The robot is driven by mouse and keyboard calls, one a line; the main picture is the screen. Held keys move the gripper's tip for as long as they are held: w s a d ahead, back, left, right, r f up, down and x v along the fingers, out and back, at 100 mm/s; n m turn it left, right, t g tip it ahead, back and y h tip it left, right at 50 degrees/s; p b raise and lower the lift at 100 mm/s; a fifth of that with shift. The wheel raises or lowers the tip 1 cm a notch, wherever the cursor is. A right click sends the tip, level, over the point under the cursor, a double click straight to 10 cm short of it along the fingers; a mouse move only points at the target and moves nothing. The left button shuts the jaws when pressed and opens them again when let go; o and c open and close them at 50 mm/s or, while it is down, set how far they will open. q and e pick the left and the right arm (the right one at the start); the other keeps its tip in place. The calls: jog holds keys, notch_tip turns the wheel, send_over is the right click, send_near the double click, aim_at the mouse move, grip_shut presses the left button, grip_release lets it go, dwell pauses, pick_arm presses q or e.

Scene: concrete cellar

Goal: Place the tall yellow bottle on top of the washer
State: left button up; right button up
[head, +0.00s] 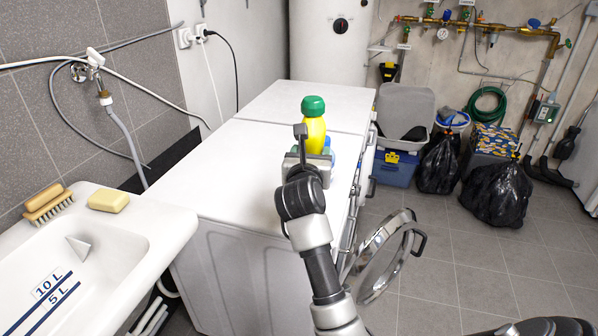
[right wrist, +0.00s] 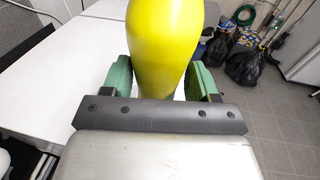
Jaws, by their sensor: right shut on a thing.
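The tall yellow bottle (head: 314,135) with a green cap stands roughly upright over the white machine tops, and its yellow body (right wrist: 163,45) fills the upper middle of the right wrist view. My right gripper (head: 308,158) is shut on it, with a green finger pad on each side of the bottle (right wrist: 163,88). The white washer (head: 240,190) is below, with its round door open. The bottle's base is hidden by my gripper, so I cannot tell whether it touches the top. My left gripper is not in view.
A second white machine top (head: 315,100) adjoins behind. A sink (head: 110,240) with a brush (head: 45,204) and soap (head: 108,201) is at left. The open round door (head: 375,255) juts out at right. Black bags (head: 497,193) and a blue box (head: 395,170) stand on the floor.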

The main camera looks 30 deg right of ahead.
notch_tip(320, 180, down, 6)
jog(key=w, duration=0.3)
jog(key=shift+a+r, duration=0.25)
jog(key=shift+f, duration=0.15)
jog(key=o, duration=1.3)
jog(key=shift+s+f, duration=0.1)
jog(key=shift+o, duration=0.2)
